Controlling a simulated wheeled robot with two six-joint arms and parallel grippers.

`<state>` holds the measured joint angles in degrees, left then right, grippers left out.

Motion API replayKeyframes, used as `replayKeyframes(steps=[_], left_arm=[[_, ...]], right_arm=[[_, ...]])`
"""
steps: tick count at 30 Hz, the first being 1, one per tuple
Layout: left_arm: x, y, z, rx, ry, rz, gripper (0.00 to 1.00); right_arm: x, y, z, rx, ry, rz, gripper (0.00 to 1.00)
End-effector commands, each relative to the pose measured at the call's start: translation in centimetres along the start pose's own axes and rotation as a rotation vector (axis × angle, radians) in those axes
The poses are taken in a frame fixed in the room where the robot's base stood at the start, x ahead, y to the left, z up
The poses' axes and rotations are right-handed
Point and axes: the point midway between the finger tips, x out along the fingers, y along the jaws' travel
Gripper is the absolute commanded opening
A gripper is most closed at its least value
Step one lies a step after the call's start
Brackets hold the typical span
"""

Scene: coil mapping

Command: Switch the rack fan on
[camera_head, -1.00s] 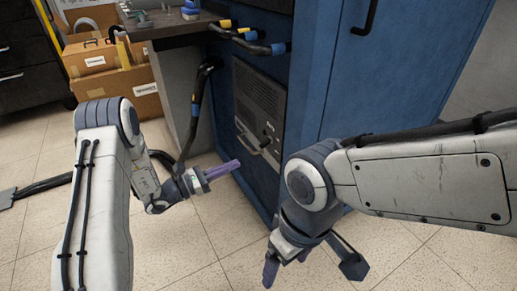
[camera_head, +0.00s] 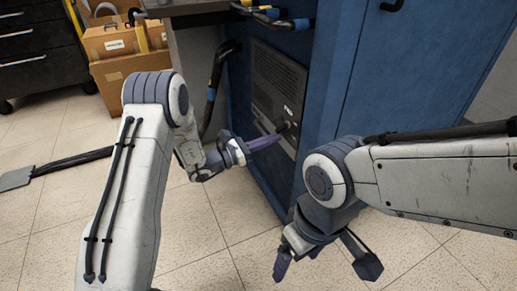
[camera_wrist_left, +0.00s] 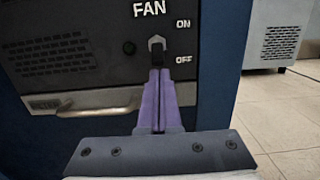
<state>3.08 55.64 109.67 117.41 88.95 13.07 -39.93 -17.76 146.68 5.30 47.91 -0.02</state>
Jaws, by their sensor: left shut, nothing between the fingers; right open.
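The rack fan panel (camera_head: 277,88) is a grey plate with a vent grille, set in the side of the blue rack. In the left wrist view, the panel (camera_wrist_left: 60,50) is lettered FAN, ON above and OFF below. A small grey switch lever (camera_wrist_left: 156,42) sits beside these labels, at a height between ON and OFF. My left gripper (camera_head: 280,138) is shut and empty, its purple fingers pointing at the panel. In the left wrist view its tips (camera_wrist_left: 159,72) are just below the lever and overlap its lower part; contact is unclear. My right gripper (camera_head: 324,264) is open and empty, low over the floor.
A metal handle (camera_wrist_left: 100,101) juts from the panel left of my left fingers. Black cables (camera_head: 212,85) hang beside the rack (camera_head: 335,70). Cardboard boxes (camera_head: 113,65) and a black drawer cabinet (camera_head: 35,45) stand at the back left. The tiled floor in front is mostly clear.

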Motion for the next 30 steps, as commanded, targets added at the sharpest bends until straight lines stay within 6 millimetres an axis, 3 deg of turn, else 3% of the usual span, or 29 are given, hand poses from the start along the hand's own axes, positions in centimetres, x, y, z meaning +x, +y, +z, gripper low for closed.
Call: replayKeyframes(steps=[5, 16, 30], left_arm=[[1.1, 0.0, 0.0, 0.001, 0.0, 0.0, 0.0], [1.2, 0.0, 0.1, 0.0, 0.001, 0.001, 0.0], [0.8, 0.1, 0.7, 0.0, 0.075, 0.003, 0.0]], right_arm=[[0.5, 0.0, 0.0, 0.0, 0.0, 0.0, 0.85], [0.4, 0.0, 0.0, 0.0, 0.0, 0.0, 0.85], [-1.9, -0.1, -0.1, 0.0, 0.0, 0.0, 0.85]])
